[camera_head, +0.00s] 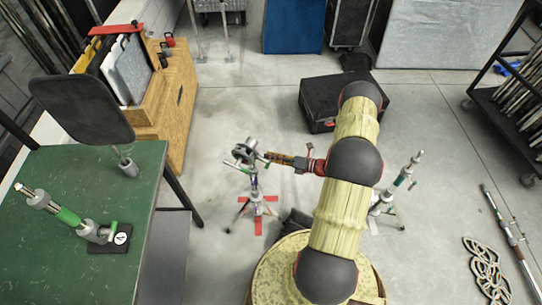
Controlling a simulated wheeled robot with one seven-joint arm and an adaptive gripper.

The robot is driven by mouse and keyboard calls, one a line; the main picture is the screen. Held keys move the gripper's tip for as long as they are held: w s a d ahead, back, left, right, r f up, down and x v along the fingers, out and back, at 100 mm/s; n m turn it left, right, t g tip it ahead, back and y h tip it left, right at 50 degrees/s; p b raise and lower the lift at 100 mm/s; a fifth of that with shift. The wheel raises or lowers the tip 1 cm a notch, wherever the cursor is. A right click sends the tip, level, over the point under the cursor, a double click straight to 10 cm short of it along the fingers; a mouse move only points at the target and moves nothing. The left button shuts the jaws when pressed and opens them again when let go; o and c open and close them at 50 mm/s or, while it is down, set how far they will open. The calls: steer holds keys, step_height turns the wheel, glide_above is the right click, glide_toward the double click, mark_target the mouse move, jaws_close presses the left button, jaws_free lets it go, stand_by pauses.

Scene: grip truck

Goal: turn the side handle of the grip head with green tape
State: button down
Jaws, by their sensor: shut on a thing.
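A grey metal grip head (244,150) sits on top of a small stand (254,190) in the middle of the floor. A little green shows at its left side, but it is too small to make out as tape. My gripper (269,157) reaches in from the right and is shut at the head's right side. It appears to hold the side handle, which is mostly hidden by the fingers. The handle's exact angle cannot be told.
Red tape (258,225) marks the floor under the stand. Another stand (386,203) with green on it is right of my arm. A green table (90,265) at left holds a green-banded piece (66,216). A black case (316,112) lies behind my gripper.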

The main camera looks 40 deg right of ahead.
steer(key=m, duration=0.3)
steer(key=shift+w+d+f+g+y, duration=0.1)
steer(key=shift+w+g+y, duration=0.05)
steer(key=shift+g+y, duration=0.25)
steer(key=m, duration=0.3)
steer(key=shift+w+d+y, duration=0.1)
steer(key=shift+d+y, duration=0.05)
steer(key=shift+y, duration=0.25)
stand_by(0.5)
steer(key=c, duration=1.8)
jaws_free()
steer(key=shift+f, duration=0.1)
steer(key=shift+c, duration=0.2)
steer(key=v, duration=1.2)
steer(key=shift+o, duration=0.2)
